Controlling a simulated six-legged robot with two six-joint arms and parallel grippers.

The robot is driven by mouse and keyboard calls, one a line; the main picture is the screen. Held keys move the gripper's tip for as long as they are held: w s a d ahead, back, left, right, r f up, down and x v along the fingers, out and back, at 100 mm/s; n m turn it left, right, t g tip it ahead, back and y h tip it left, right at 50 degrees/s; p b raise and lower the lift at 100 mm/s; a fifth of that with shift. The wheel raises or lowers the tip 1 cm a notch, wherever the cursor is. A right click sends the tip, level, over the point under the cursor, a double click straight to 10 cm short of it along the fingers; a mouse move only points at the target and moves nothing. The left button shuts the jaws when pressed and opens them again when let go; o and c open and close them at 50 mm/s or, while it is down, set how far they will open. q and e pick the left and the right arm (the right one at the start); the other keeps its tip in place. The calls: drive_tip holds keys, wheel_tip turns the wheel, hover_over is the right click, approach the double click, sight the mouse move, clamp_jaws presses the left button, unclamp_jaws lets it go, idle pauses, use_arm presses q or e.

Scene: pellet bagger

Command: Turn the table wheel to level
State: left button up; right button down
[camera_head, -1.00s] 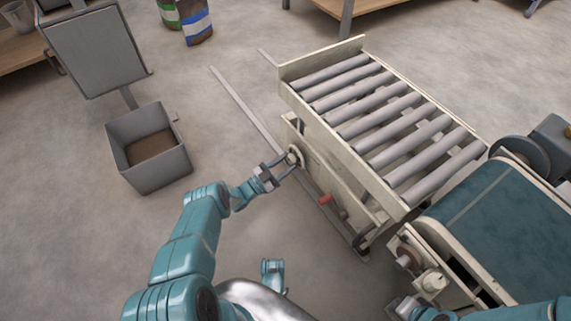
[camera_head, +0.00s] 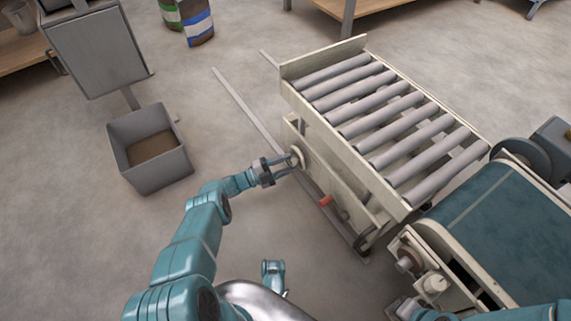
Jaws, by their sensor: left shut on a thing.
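The roller table (camera_head: 340,150) has a cream frame and several grey rollers, and stands right of the middle, sloping down toward the belt. Its small pale round wheel (camera_head: 297,157) is on the near left side of the base. My left gripper (camera_head: 292,165) reaches in from the left and is shut on the wheel, its fingers partly covering it.
A red grip (camera_head: 326,201) sticks out low on the table's side. A belt conveyor (camera_head: 500,225) stands close at the right. A grey bin (camera_head: 158,178) is on the floor at the left. Rails (camera_head: 245,108) run along the floor. Open floor lies left of the table.

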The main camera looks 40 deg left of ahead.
use_arm(q)
drive_tip(key=shift+m, duration=0.5)
drive_tip(key=o, duration=1)
drive_tip(key=shift+o, duration=0.2)
